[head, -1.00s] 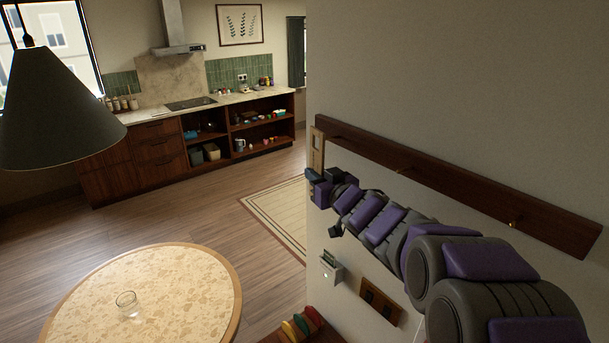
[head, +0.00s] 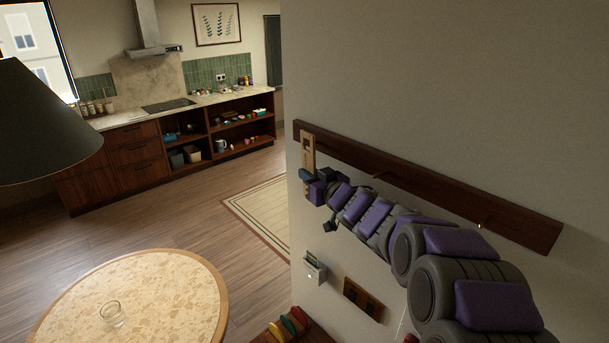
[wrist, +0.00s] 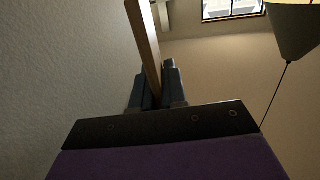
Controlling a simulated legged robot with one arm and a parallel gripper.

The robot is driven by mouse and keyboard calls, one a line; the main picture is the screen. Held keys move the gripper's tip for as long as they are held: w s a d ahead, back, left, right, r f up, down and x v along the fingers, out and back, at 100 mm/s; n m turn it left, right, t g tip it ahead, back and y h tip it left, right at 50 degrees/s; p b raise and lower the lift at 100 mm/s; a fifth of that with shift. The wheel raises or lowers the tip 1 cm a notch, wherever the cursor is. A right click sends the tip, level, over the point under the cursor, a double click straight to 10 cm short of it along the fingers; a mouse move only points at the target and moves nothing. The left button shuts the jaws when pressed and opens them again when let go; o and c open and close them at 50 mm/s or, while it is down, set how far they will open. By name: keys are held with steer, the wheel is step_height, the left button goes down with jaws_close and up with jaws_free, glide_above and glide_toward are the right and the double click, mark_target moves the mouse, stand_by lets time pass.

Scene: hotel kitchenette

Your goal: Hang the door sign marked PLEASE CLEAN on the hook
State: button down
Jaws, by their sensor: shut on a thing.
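A light wooden door sign (head: 308,151) with a hole near its top stands upright in my gripper (head: 309,177), in front of the left end of the wall rail. Its wording is not readable. In the wrist view, the sign (wrist: 146,42) rises edge-on from between the two dark fingers of my gripper (wrist: 155,88), which are shut on it. The dark wood rail (head: 430,190) carries small hooks: one hook (head: 379,175) in the middle and a brass-coloured hook (head: 480,226) toward the right. Both are to the right of the sign, apart from it. Contact between sign and rail cannot be told.
Below the rail are a small white wall box (head: 314,272) and a wooden wall plate (head: 363,298). A round table (head: 60,310) with a glass (head: 112,313) stands at lower left. A lamp shade (head: 40,130) hangs at left. The wall above the rail is bare.

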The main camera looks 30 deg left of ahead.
steer(key=shift+w+a+f+p, duration=0.25)
steer(key=shift+w+p, duration=0.2)
steer(key=shift+w, duration=0.15)
steer(key=shift+w+a+f+p, duration=0.15)
steer(key=shift+w+f+p, duration=0.1)
steer(key=shift+w+p, duration=0.25)
steer(key=shift+w+a+f, duration=0.1)
steer(key=shift+a, duration=0.1)
steer(key=c, duration=1.1)
jaws_free()
steer(key=shift+d, duration=0.1)
